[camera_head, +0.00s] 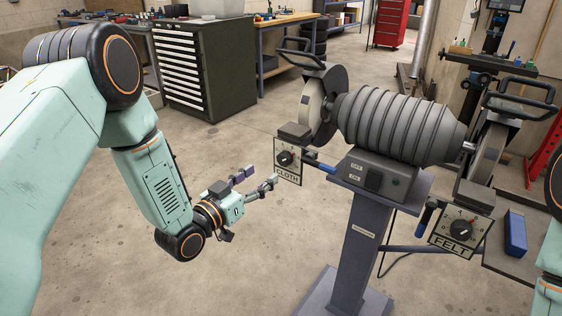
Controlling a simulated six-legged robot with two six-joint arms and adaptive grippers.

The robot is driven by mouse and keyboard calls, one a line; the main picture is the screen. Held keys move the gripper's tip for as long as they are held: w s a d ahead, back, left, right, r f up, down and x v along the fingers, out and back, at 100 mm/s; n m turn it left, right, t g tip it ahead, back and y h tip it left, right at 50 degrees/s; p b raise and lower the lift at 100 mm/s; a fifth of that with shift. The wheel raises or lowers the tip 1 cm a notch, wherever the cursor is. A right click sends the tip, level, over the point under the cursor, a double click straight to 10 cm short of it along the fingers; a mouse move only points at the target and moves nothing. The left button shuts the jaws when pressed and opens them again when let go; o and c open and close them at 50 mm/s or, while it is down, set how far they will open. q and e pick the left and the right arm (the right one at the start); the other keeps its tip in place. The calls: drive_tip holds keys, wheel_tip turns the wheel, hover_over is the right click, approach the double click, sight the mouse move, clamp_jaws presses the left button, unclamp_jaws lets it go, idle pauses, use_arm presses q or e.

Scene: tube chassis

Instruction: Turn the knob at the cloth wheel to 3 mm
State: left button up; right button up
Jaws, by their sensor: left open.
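The bench grinder (395,125) stands on a grey pedestal (358,245). The cloth wheel (312,105) is at its left end. Below that wheel hangs a plate marked CLOTH (288,176), with a dark round knob (284,158) on a dial. The knob's setting is too small to read. My left gripper (257,180) is open and empty, just left of the CLOTH plate, with its fingers pointing toward it. A gap seems to remain between fingers and knob. My right gripper is out of view; only part of my right arm shows at the right edge.
A second plate marked FELT (454,250) with its own knob (461,231) hangs below the right wheel (487,150). A blue block (515,233) lies at the right. A dark drawer cabinet (204,68) stands behind. The floor left of the pedestal is clear.

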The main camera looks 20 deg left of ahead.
sight(282, 159)
use_arm(q)
drive_tip(key=b+x, duration=0.1)
drive_tip(key=x, duration=0.6)
drive_tip(key=shift+f, duration=0.1)
drive_tip(key=shift+w+d, duration=0.1)
drive_tip(key=shift+d, duration=0.05)
drive_tip(key=shift+d, duration=0.1)
drive_tip(key=c, duration=1.1)
drive_tip(key=shift+c, duration=0.2)
